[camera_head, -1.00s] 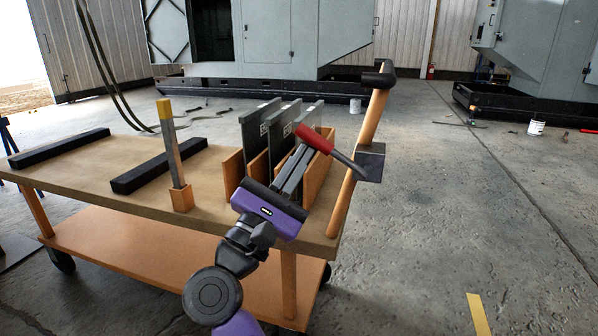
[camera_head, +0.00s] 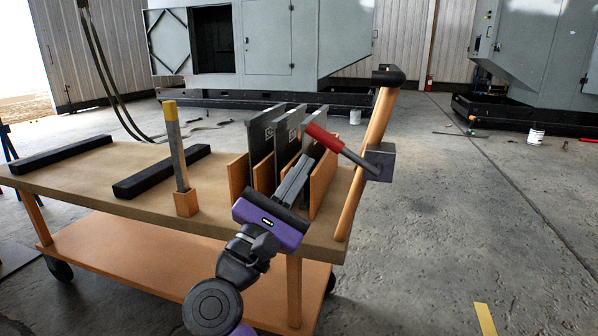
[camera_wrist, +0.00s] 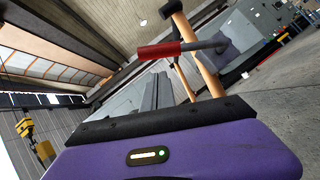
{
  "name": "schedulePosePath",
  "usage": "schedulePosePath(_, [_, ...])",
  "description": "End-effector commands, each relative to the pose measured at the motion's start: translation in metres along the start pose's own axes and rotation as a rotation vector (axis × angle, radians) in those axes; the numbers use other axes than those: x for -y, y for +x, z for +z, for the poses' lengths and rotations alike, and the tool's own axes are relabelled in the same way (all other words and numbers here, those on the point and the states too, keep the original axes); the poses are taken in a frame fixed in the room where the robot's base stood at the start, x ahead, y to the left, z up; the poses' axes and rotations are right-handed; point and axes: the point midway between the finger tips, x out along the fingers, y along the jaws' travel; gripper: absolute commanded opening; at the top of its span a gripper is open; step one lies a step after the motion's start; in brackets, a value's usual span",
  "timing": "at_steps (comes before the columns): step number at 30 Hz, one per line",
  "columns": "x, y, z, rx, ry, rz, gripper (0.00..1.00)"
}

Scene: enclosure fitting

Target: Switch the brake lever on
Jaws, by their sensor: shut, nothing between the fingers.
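The brake lever has a red grip (camera_head: 323,138) on a grey rod, which runs down to the right to a dark grey box (camera_head: 379,162) on the cart's sloping orange handle post. The grip is the upper left end of the lever. My gripper (camera_head: 310,164) is purple with grey fingers, shut and empty. Its fingertips are just below the red grip in the head view. In the wrist view, the red grip (camera_wrist: 158,50) lies across the picture just beyond the closed fingertips (camera_wrist: 158,78). I cannot tell whether they touch it.
The cart top (camera_head: 100,180) carries dark panels (camera_head: 262,132) in orange slots close behind my gripper. A yellow-tipped post (camera_head: 178,145) and two black bars (camera_head: 160,172) are to the left. Open concrete floor (camera_head: 450,220) lies right of the cart. Grey machines (camera_head: 265,45) stand behind.

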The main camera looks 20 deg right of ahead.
Motion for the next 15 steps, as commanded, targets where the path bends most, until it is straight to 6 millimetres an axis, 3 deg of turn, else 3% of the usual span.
schedulePosePath(2, [0.008,-0.008,-0.013,-0.002,-0.001,0.0,0.0])
schedulePosePath(15, [-0.001,-0.087,-0.008,-0.006,-0.003,0.004,0.0])
